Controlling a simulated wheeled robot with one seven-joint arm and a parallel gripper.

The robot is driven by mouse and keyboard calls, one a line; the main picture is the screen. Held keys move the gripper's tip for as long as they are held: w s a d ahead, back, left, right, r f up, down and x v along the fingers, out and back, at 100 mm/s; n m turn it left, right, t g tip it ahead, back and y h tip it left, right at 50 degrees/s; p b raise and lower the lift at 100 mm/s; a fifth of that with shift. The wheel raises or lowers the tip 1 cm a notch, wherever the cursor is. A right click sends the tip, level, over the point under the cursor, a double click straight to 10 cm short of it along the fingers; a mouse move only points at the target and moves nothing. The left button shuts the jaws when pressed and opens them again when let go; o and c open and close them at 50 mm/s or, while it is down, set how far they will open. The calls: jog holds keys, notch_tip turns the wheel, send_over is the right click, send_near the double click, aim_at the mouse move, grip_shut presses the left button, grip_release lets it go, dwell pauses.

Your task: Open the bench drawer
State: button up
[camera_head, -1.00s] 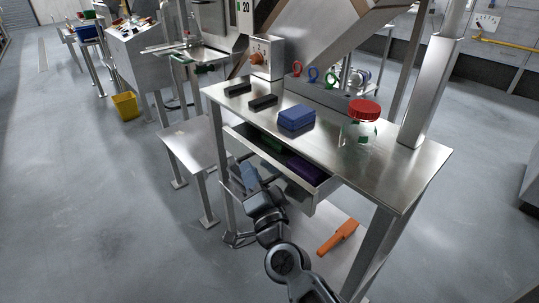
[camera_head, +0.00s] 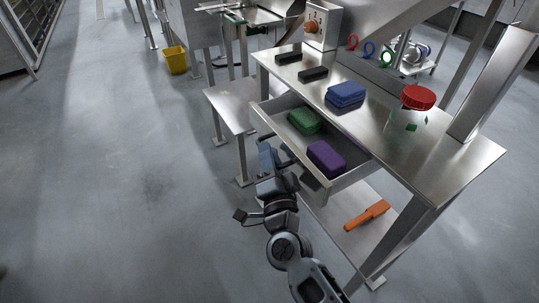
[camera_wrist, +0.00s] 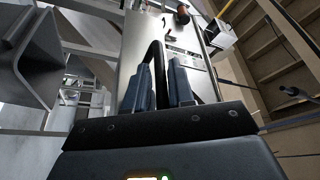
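The bench drawer (camera_head: 345,182) stands pulled out from under the steel bench top (camera_head: 455,150). A green block (camera_head: 305,121) and a purple block (camera_head: 326,158) lie in it in plain sight. My gripper (camera_head: 268,158) is at the outer side of the drawer front. In the wrist view my gripper's two blue fingers (camera_wrist: 160,88) stand on either side of the dark, bent drawer handle (camera_wrist: 157,52) and appear closed on it. The exact finger contact is partly hidden.
On the bench top are a blue block (camera_head: 346,93), two black blocks and a red-lidded clear jar (camera_head: 418,97). An orange tool (camera_head: 367,214) lies on the lower shelf. A low steel table (camera_head: 228,103) stands left of the bench. The floor at left is clear.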

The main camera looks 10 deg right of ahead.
jog(key=v, duration=0.8)
dwell(0.4)
jog(key=s+d+n+g+p, duration=0.1)
jog(key=s+d+n, duration=0.25)
jog(key=s, duration=0.65)
jog(key=s+d+n+g+p, duration=0.15)
jog(key=s+d, duration=0.25)
jog(key=s, duration=0.5)
jog(key=s+d+r+n+g, duration=0.1)
jog(key=s+r+n, duration=0.1)
jog(key=s, duration=0.4)
jog(key=s+d+r+n+g, duration=0.1)
jog(key=s+d+r+n, duration=0.1)
jog(key=s+r, duration=0.3)
jog(key=s+d+r+n+g+p, duration=0.1)
jog(key=s+r+n, duration=0.1)
jog(key=s, duration=0.5)
jog(key=shift+s+d+r+n, duration=0.2)
jog(key=shift+d+r+n, duration=0.2)
jog(key=shift+r, duration=0.35)
